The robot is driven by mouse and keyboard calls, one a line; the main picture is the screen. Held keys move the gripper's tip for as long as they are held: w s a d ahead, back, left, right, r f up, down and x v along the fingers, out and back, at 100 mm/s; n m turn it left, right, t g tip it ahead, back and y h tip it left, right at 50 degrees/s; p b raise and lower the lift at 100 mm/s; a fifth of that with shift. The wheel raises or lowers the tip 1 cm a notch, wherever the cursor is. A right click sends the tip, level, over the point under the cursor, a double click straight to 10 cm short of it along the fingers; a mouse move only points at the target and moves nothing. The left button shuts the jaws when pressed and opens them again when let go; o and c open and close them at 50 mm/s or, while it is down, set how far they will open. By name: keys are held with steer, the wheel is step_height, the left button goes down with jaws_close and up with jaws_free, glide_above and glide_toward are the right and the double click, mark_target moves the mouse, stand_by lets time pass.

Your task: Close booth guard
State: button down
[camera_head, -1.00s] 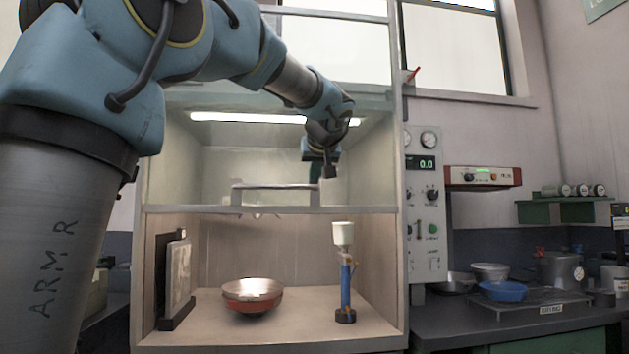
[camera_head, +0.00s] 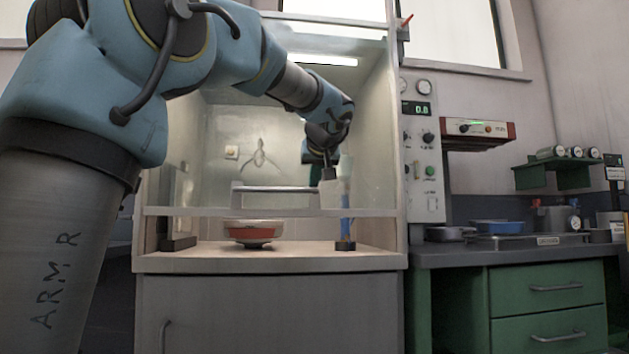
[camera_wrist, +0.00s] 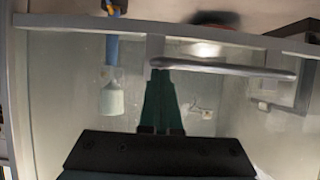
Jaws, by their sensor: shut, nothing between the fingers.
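The booth guard (camera_head: 180,212) is a clear sliding pane with a pale bottom rail and a bar handle (camera_head: 275,188). Its rail hangs a short way above the booth floor, leaving a low gap along the front. My gripper (camera_head: 328,174) is shut and empty at the handle's right end in the head view. In the wrist view, the green fingers (camera_wrist: 163,78) reach up to one end of the handle (camera_wrist: 230,69). They look close to or against the bar; I cannot tell if they touch.
Inside the booth are a red pan (camera_head: 253,233) on the floor, a blue burner stand (camera_head: 345,228) at right and a dark upright frame (camera_head: 178,244) at left. A control panel (camera_head: 422,165) flanks the booth. A counter (camera_head: 520,250) with dishes lies right.

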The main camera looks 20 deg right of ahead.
step_height(320, 180, down, 10)
steer(key=b, duration=0.7)
steer(key=shift+b, duration=0.4)
steer(key=r+p, duration=0.2)
steer(key=w+r+p, duration=0.1)
steer(key=r+p, duration=0.1)
steer(key=r, duration=0.1)
steer(key=shift+p, duration=0.35)
steer(key=v, duration=1)
steer(key=shift+f, duration=0.3)
steer(key=shift+s, duration=0.1)
